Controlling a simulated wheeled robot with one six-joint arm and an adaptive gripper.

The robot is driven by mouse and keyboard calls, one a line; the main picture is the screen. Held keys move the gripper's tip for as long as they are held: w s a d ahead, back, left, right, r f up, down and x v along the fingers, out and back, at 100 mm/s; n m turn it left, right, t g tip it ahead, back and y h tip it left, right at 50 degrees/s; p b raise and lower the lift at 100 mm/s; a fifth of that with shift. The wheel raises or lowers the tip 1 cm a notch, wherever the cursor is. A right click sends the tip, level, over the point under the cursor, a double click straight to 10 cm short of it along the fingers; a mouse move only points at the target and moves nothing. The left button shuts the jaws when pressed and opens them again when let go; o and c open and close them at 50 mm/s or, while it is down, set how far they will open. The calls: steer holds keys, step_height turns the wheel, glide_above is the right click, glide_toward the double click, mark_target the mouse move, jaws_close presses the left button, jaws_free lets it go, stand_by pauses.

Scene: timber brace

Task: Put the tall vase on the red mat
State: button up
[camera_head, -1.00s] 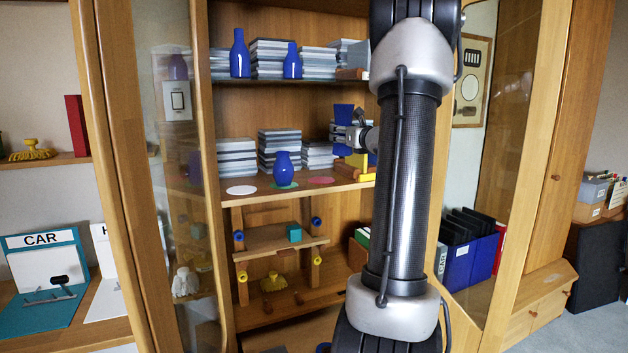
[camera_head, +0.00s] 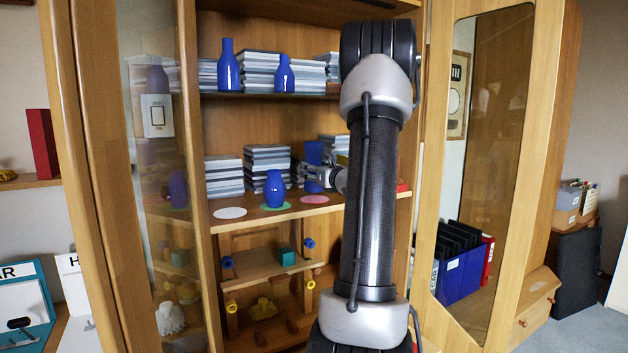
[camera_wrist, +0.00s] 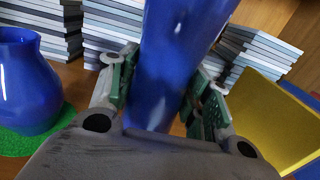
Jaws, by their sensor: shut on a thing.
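The tall blue vase (camera_head: 313,151) is in my gripper (camera_head: 316,176), at the middle shelf. In the wrist view the vase (camera_wrist: 181,50) is between both green-padded fingers of my gripper (camera_wrist: 165,95); it leans a little in that picture. The red mat (camera_head: 314,199) lies at the shelf's front, just below the gripper in the head view. I see nothing on its visible part. Whether the vase's base is over the mat or touches the shelf, I cannot tell. The mat is not visible in the wrist view.
A round blue vase (camera_head: 274,188) stands on the green mat (camera_head: 268,208), close to the left. A white mat (camera_head: 229,213) lies farther left, empty. Stacks of grey-white books (camera_head: 268,160) stand behind. A yellow object (camera_wrist: 262,115) is right of my gripper. Two vases stand above.

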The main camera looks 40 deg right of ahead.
step_height(320, 180, down, 3)
steer(key=shift+r, duration=0.15)
steer(key=o, duration=1.3)
steer(key=shift+o, duration=0.2)
